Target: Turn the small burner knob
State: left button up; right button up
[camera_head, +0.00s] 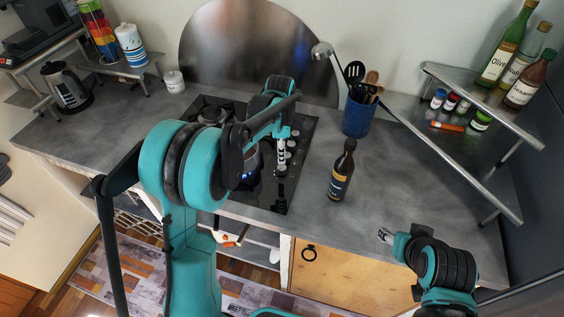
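The black hob (306,128) is set into the grey counter, with burners at its left and a row of pale knobs (291,144) along its right part. My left arm reaches across the hob from the left and hides much of it. My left gripper (282,168) points down at the knob row, close over a knob; I cannot tell which knob it is or whether the fingers touch it. Its fingers look close together, but their opening is too small to read. A blue glow shows on the hob beside my arm. My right gripper (385,236) is over the counter's front edge, away from the hob.
A dark sauce bottle (342,172) stands right of the hob. A blue utensil pot (358,117) stands behind it. A metal shelf (468,82) with bottles and spice jars is at the right. A kettle (67,88) is at the far left. The counter's front right is clear.

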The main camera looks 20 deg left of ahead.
aim_at(282, 167)
pick_arm(q)
jog(key=shift+w+f+n, duration=0.45)
jog(key=shift+f+n, duration=0.15)
jog(key=shift+f, duration=0.1)
notch_tip(282, 167, down, 8)
jog(key=shift+r+b, duration=0.25)
jog(key=shift+b, duration=0.55)
jog(key=c, duration=0.9)
